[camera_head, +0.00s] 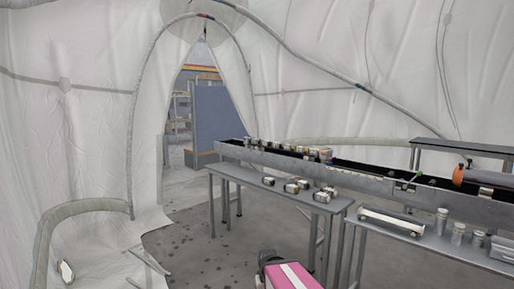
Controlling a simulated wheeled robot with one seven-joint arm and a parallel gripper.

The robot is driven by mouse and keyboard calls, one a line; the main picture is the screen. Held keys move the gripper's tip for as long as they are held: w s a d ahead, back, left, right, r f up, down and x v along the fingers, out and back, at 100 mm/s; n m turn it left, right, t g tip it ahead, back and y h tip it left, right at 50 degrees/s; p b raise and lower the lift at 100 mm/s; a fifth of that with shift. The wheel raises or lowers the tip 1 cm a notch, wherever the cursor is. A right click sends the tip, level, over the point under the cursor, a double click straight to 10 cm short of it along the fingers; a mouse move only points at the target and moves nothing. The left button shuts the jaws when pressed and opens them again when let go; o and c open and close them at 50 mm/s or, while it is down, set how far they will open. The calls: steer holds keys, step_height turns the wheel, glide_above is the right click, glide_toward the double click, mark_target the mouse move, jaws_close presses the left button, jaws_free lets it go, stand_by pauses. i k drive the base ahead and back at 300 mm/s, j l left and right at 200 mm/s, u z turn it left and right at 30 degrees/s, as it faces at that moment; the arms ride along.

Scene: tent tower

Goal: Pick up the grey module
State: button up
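Several small grey-and-white modules sit on the near shelf of the left table, below the long metal trough. One module (268,181) is at the left end of the group, another module (291,188) is in the middle, and a third module (321,197) is near the right end. They are too small to tell which one is the grey module of the task.
The grey table (229,171) has thin legs and open floor before it. The long trough (285,161) carries more small items. The tent doorway (180,130) is open at the back.

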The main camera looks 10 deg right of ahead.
mark_target(288, 147)
steer(key=i+j+u, duration=0.15)
steer(key=i, duration=0.4)
steer(key=i+j+u, duration=0.2)
steer(key=i, duration=0.4)
steer(key=i+j+z, duration=0.1)
steer(key=i+z, duration=0.35)
steer(key=i+j+z, duration=0.2)
steer(key=z, duration=0.25)
steer(key=i+j+z, duration=0.45)
steer(key=k+l, duration=0.05)
steer(key=l, duration=0.05)
